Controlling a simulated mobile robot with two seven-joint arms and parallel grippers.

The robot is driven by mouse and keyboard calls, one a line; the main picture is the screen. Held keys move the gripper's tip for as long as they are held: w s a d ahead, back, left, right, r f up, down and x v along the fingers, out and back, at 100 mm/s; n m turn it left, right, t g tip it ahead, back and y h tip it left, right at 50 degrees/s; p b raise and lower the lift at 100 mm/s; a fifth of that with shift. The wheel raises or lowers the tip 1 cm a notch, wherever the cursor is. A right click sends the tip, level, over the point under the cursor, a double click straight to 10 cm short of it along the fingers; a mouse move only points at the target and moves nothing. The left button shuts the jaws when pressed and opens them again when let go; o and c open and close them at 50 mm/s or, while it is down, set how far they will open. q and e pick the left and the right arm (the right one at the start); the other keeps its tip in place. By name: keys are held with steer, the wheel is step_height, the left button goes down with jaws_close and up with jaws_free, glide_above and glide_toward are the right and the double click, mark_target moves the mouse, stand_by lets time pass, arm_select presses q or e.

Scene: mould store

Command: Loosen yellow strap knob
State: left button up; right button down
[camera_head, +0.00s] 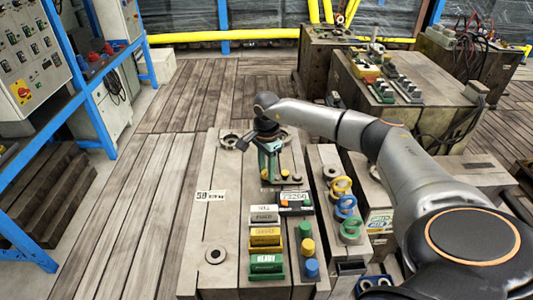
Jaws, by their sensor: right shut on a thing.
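My right arm reaches in from the right, and its teal gripper (268,178) points down at the far part of the grey mould block (208,225). The gripper is shut, with a small yellow piece (265,174) between its fingers; it looks like the yellow strap knob, mostly hidden by them. Another yellow knob (307,247) stands near the front, between a green knob (305,229) and a blue knob (311,268). A yellow ring (341,185) lies on the block to the right. My left gripper is not in view.
Labelled blocks, one a green READY block (267,265), stand near the front knobs. Blue (345,207) and green rings (350,228) lie to the right. A control panel (28,60) on a blue frame is at the left. Wooden floor (140,200) left of the block is clear.

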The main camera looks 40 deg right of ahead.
mark_target(266, 173)
steer(key=n, duration=0.4)
steer(key=shift+n, duration=0.4)
stand_by(0.4)
steer(key=c, duration=0.5)
jaws_free()
step_height(266, 173, up, 13)
steer(key=shift+f+p, duration=0.2)
steer(key=shift+p, duration=0.2)
